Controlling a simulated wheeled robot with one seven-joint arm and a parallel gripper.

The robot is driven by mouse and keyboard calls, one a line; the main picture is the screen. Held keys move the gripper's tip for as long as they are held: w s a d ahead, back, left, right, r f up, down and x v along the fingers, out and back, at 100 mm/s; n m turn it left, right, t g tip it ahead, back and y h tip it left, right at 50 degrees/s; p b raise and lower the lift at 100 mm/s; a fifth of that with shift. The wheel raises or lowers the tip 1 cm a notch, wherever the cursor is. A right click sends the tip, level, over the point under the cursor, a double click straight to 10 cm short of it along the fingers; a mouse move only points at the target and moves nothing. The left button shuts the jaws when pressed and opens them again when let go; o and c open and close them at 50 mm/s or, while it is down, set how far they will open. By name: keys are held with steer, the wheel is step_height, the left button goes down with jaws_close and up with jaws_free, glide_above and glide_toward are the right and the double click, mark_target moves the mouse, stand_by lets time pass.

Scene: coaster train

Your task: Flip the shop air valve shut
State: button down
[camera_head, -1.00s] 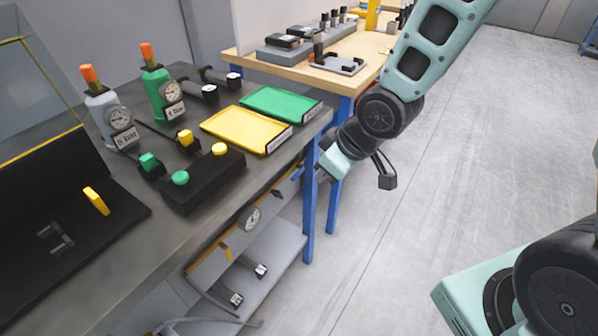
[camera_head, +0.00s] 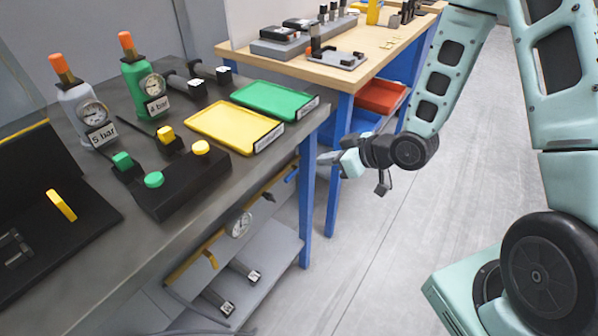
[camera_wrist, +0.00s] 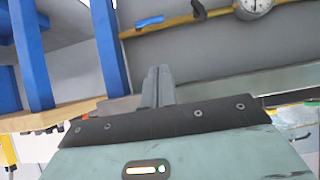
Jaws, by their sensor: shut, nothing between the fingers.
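A yellow air pipe (camera_head: 226,233) runs along the front of the grey bench, under its top. A blue lever (camera_head: 291,174) sits at its right end, a small black lever (camera_head: 268,196) is left of that, then a round gauge (camera_head: 240,224), then a yellow lever (camera_head: 210,260). I cannot tell which lever is the shop air valve. The wrist view shows the blue lever (camera_wrist: 150,21), the black lever (camera_wrist: 199,10) and part of the gauge (camera_wrist: 253,6). My gripper (camera_head: 322,159) is shut and empty, right of the blue lever and apart from it. Its fingers (camera_wrist: 158,84) point toward the pipe.
Blue bench legs (camera_head: 307,200) stand close to my gripper. Yellow (camera_head: 236,128) and green (camera_head: 274,101) trays, bottles and a button box (camera_head: 175,182) are on the bench. A lower shelf (camera_head: 270,262) holds black parts. Floor at right is clear.

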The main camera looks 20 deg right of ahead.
mark_target(298, 170)
steer(key=shift+s+d+f+x, duration=0.2)
steer(key=shift+f+x, duration=0.2)
steer(key=shift+x, duration=1.75)
steer(key=shift+s+d+f+x, duration=0.1)
steer(key=shift+s+f+x, duration=0.2)
steer(key=shift+x, duration=1.85)
steer(key=shift+s+d+f+x, duration=0.15)
steer(key=shift+f+x, duration=0.3)
steer(key=shift+x, duration=1.65)
steer(key=shift+w+f, duration=0.1)
steer(key=shift+w, duration=0.05)
